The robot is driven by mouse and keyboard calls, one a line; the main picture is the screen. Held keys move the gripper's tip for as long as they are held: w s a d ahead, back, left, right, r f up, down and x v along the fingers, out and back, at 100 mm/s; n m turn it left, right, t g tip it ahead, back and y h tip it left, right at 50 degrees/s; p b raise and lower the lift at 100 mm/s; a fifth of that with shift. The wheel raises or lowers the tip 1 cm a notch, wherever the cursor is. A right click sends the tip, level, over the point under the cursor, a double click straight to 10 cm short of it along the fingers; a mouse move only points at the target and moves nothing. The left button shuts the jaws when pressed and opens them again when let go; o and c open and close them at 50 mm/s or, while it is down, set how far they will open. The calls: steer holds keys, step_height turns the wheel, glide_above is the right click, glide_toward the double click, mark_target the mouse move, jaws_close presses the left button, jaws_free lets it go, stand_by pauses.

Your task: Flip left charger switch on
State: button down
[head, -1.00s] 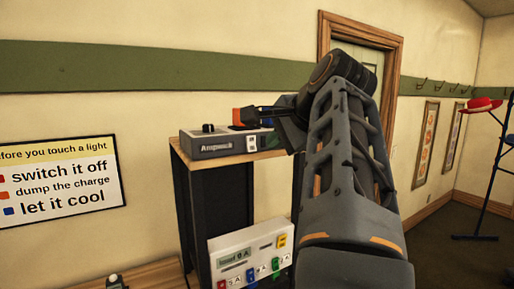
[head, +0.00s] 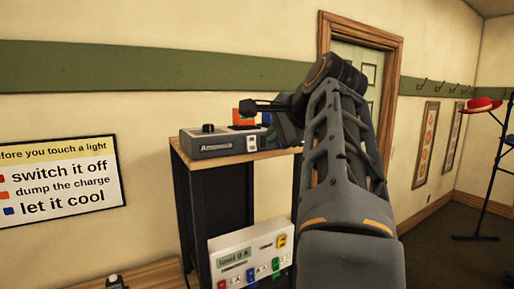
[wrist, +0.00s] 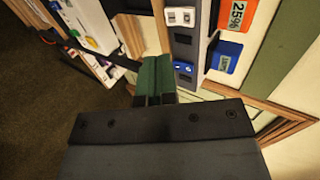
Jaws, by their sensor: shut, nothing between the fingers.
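The charger (head: 215,146) is a grey box marked "Ampwell" with a black knob, on top of the shelf unit. A pale switch (head: 251,143) shows on its front. In the wrist view, a white switch (wrist: 180,16) and a blue switch (wrist: 183,68) show on the grey body. I cannot tell which positions they are in. My gripper (head: 246,106) is shut and empty, above the charger's right part in the head view. Its green-padded fingers (wrist: 153,72) lie just left of the blue switch in the wrist view, with no clear contact. My arm hides the shelf's right side.
A white load panel (head: 237,243) with coloured plugs stands below the charger, reading "load 0 A". An orange block (head: 243,119) stands behind the charger; the wrist view shows a "25%" label (wrist: 237,15). A wall sign (head: 60,184) is at left, a red hat (head: 484,104) at right.

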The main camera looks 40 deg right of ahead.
mark_target(251, 144)
steer(key=x, duration=0.3)
steer(key=p+x, duration=0.1)
steer(key=x, duration=0.2)
steer(key=r+x, duration=0.1)
steer(key=x, duration=0.2)
steer(key=shift+w, duration=0.4)
steer(key=shift+f, duration=0.1)
steer(key=shift+w+f+t+b, duration=0.25)
steer(key=shift+f+b, duration=0.25)
steer(key=shift+b, duration=0.35)
steer(key=shift+r+p, duration=0.35)
steer(key=shift+r, duration=0.2)
steer(key=shift+r+p, duration=0.7)
steer(key=shift+p, duration=0.15)
steer(key=shift+s, duration=0.1)
